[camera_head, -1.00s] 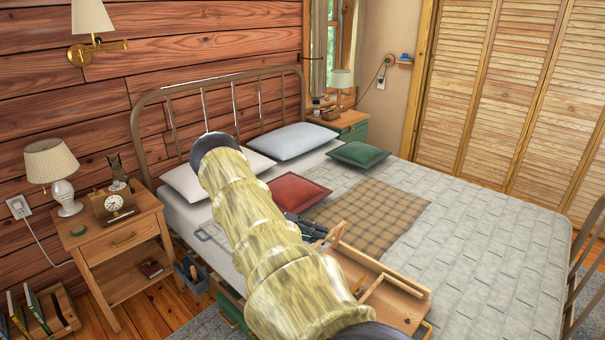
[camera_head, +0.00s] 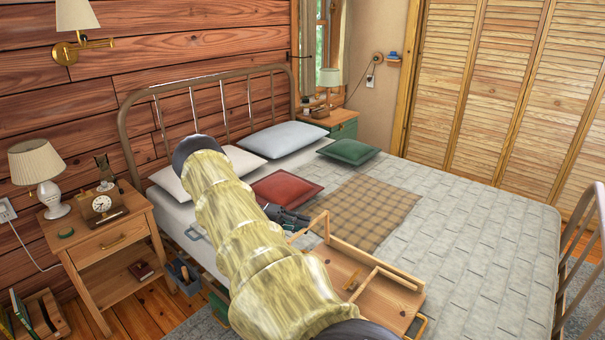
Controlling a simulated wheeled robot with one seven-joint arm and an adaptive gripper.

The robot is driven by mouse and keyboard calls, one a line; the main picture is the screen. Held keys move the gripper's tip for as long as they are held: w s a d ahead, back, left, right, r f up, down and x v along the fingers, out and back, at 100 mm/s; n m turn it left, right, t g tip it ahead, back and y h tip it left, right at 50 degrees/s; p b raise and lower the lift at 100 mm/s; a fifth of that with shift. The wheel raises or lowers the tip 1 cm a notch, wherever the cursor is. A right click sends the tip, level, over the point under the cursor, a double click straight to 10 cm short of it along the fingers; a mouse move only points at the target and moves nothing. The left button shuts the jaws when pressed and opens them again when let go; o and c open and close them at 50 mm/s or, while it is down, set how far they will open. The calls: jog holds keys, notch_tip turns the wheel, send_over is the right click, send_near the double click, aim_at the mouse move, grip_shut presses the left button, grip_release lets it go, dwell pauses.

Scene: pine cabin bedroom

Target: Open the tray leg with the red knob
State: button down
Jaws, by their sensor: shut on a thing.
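The wooden bed tray (camera_head: 350,268) lies on the near left part of the bed, with a raised rim along its far side. A thin wooden bar, seemingly a folding leg (camera_head: 309,229), shows at its far left end. Another wooden bar (camera_head: 386,275) crosses its right part. My gripper (camera_head: 292,218) is dark and small at the tray's far left end, beside the red pillow. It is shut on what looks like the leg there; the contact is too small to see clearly. My arm hides the tray's left side. I cannot make out a red knob.
A red pillow (camera_head: 286,188) lies just behind my gripper, and a plaid blanket (camera_head: 366,212) lies beyond the tray. A nightstand (camera_head: 108,245) with a lamp (camera_head: 38,172) and clock stands at left. The bed's right side (camera_head: 470,245) is clear.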

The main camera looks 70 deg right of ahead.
jog(key=shift+a+f, duration=0.3)
jog(key=shift+f, duration=0.3)
jog(key=c, duration=1.7)
grip_release()
jog(key=shift+d+f, duration=0.1)
jog(key=shift+d, duration=0.1)
jog(key=shift+w, duration=0.2)
jog(key=w, duration=0.8)
jog(key=w+r, duration=0.1)
jog(key=w, duration=0.3)
jog(key=shift+d, duration=0.1)
